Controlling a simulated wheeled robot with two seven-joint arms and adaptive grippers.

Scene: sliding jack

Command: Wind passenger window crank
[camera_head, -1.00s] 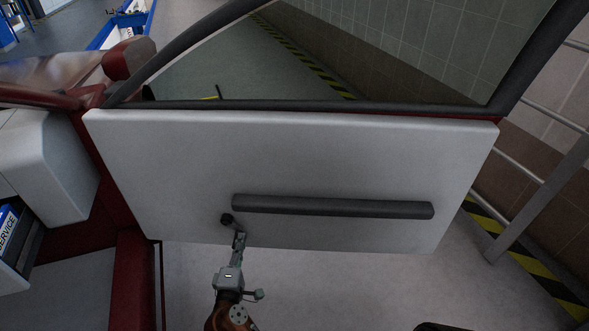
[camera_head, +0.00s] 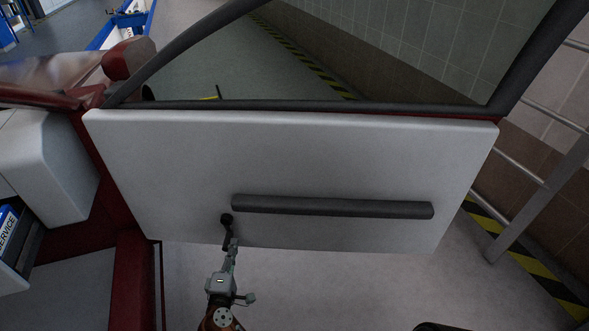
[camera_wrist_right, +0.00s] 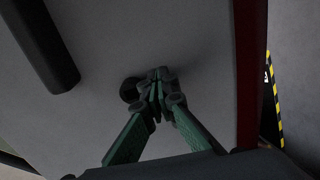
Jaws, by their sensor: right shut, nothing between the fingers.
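The grey inner panel of the car door (camera_head: 330,150) fills the middle of the head view. The dark window crank (camera_head: 227,219) sits at the panel's lower left, its hub at the top and its arm pointing down. My right gripper (camera_head: 232,247) comes up from below, its fingertips at the lower end of the crank arm. In the right wrist view the gripper (camera_wrist_right: 160,90) has its fingers closed together just right of the round crank hub (camera_wrist_right: 129,90); the fingers partly hide the crank. Whether they touch it is unclear.
A long dark armrest bar (camera_head: 330,206) runs right of the crank, close to it. The red door sill (camera_head: 135,275) and dashboard (camera_head: 45,165) lie left. The window frame (camera_head: 300,106) is above. A metal railing (camera_head: 540,195) stands right. Floor below the door is clear.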

